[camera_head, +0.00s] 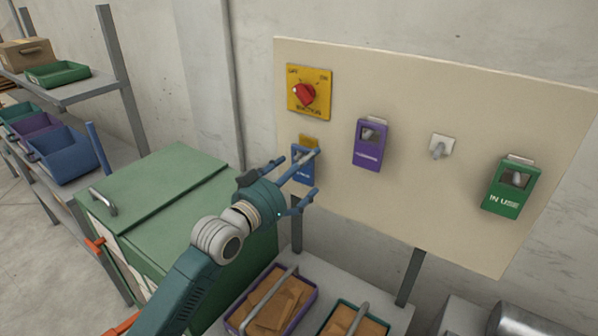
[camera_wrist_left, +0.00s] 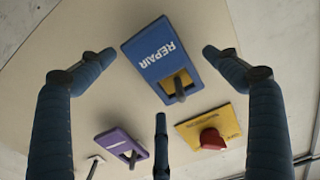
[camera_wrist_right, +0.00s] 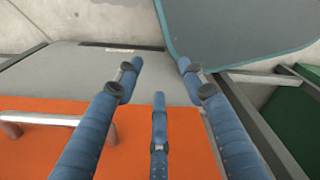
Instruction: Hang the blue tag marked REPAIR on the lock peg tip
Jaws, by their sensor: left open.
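The blue tag marked REPAIR (camera_head: 303,177) hangs on the board below the red switch, partly hidden by my left gripper in the head view. In the left wrist view the blue tag (camera_wrist_left: 158,50) is clear, and the lock peg (camera_wrist_left: 180,86) sticks out through its window, with the peg's yellow plate (camera_head: 309,141) behind. My left gripper (camera_head: 301,182) is open, its fingers spread around the tag's lower part and apart from it as far as I can see. My right gripper (camera_wrist_right: 160,66) is open and empty, away from the board.
The board (camera_head: 400,205) also carries a red switch (camera_head: 304,95), a purple tag (camera_head: 367,157) on a peg, a bare peg (camera_head: 438,149) and a green IN USE tag (camera_head: 511,191). A green cabinet (camera_head: 165,185) and trays stand below. An orange surface (camera_wrist_right: 180,145) lies near my right gripper.

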